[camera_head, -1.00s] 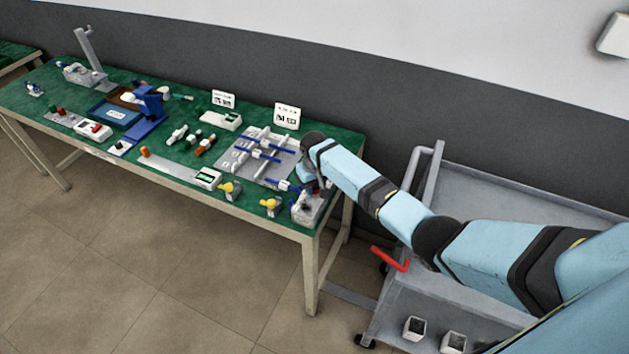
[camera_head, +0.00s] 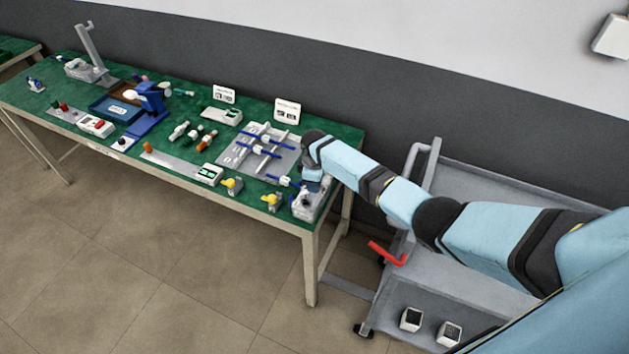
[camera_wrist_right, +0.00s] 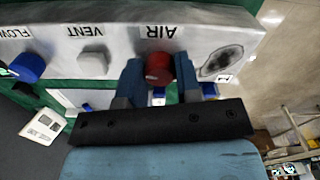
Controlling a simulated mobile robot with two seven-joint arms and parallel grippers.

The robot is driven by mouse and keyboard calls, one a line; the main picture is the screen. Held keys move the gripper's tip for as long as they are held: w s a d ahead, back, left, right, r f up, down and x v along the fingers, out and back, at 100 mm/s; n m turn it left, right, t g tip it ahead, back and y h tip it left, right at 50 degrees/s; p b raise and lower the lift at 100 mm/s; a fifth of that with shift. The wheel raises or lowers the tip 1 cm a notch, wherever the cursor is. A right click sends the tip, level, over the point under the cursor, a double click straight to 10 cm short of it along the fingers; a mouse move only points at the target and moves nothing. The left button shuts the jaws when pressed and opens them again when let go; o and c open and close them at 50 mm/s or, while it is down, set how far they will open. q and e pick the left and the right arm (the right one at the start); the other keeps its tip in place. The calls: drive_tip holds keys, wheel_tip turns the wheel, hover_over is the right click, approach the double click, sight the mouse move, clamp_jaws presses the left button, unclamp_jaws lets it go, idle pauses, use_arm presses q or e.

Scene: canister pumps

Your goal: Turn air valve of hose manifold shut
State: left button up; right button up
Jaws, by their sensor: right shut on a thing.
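The hose manifold (camera_head: 309,208) is a pale grey block at the right front corner of the green table. In the right wrist view its face (camera_wrist_right: 120,35) carries upside-down labels FLOW, VENT and AIR. The air valve (camera_wrist_right: 159,68) is a round red knob at the AIR label. My right gripper (camera_wrist_right: 160,76) has one finger on each side of the red knob and is shut on it. In the head view my right gripper (camera_head: 312,187) is small at the manifold, and the knob is hidden. My left gripper is not in view.
Beside the red knob are a pale vent knob (camera_wrist_right: 93,61), a blue flow knob (camera_wrist_right: 27,67) and a dark round fitting (camera_wrist_right: 220,62). Yellow-topped parts (camera_head: 270,201) stand left of the manifold. A grey cart (camera_head: 400,285) stands right of the table.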

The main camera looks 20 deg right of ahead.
drive_tip(key=shift+n, duration=0.9)
drive_tip(key=o, duration=0.6)
wheel_tip(320, 180, up, 14)
drive_tip(key=shift+f+b, duration=0.1)
drive_tip(key=shift+b, duration=0.25)
